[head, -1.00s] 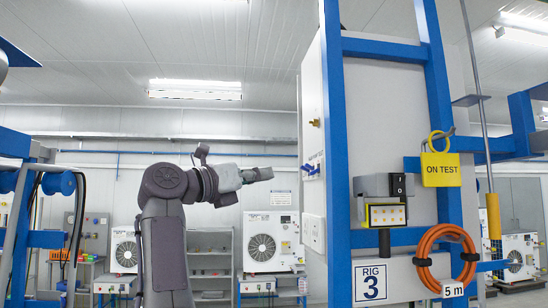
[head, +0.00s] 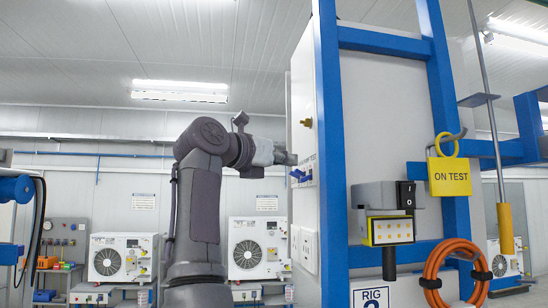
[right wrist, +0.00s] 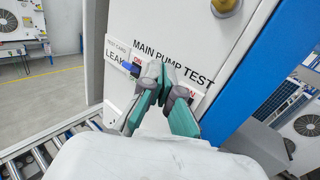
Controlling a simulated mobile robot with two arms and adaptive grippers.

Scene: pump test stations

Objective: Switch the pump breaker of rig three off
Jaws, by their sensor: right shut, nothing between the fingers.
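The rig three panel (head: 304,95) is a pale board on a blue frame, seen nearly edge-on in the head view. Blue switch levers (head: 300,176) stick out from its face. My right gripper (head: 292,159) is shut and empty, with its tips at the panel just above the levers. In the right wrist view the shut fingers (right wrist: 163,78) lie over the label strip reading "MAIN PUMP TEST" and "LEAK". A blue lever (right wrist: 132,69) shows left of the fingers, near red "ON" lettering. The fingers hide the middle of the strip; I cannot tell whether they touch a lever. My left gripper is out of view.
A brass knob (head: 306,122) sits above the levers and a white socket box (head: 305,248) below. A roller conveyor (right wrist: 40,150) runs lower left.

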